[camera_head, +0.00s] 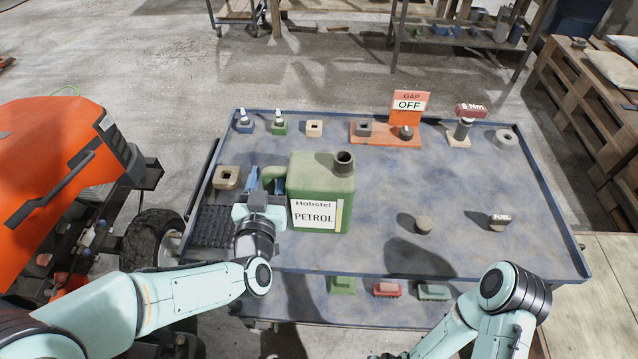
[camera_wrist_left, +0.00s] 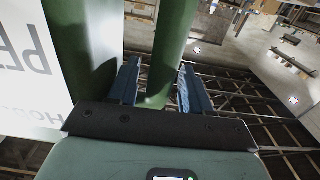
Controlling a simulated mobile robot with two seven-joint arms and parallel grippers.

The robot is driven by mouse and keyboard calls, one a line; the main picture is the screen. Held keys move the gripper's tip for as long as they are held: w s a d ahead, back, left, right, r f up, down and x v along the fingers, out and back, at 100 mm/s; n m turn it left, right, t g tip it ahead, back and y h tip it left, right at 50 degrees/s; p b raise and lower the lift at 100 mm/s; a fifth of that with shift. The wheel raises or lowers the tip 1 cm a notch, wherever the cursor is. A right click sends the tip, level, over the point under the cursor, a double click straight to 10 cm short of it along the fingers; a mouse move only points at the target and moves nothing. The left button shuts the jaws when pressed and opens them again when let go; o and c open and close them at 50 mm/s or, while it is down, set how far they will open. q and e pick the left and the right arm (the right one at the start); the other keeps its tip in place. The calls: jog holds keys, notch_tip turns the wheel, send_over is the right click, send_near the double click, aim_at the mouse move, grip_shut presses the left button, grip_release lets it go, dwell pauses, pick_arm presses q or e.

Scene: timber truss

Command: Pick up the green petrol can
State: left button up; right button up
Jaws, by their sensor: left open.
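The green petrol can (camera_head: 342,191) stands upright on the blue-topped workbench, with a white "Hobstel PETROL" label facing me and an open dark spout on top. Its handle is on the left side. My left gripper (camera_head: 265,181) is at that handle, with its blue fingers open. In the left wrist view the green handle bar (camera_wrist_left: 166,58) runs between the two spread fingers of the left gripper (camera_wrist_left: 159,88). The can's body and part of the label fill the left of that view. My right arm shows at the lower right in the head view; its gripper is out of the picture.
A dark round cap (camera_head: 424,224) and a FUEL cap (camera_head: 500,221) lie right of the can. A GAP OFF sign (camera_head: 409,105) and small blocks line the back edge. An orange machine (camera_head: 60,155) stands at the left.

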pick_arm(q)
jog(key=shift+s+r, duration=0.1)
jog(key=shift+s, duration=0.1)
grip_shut()
dwell(1.1)
jog(key=shift+r, duration=0.1)
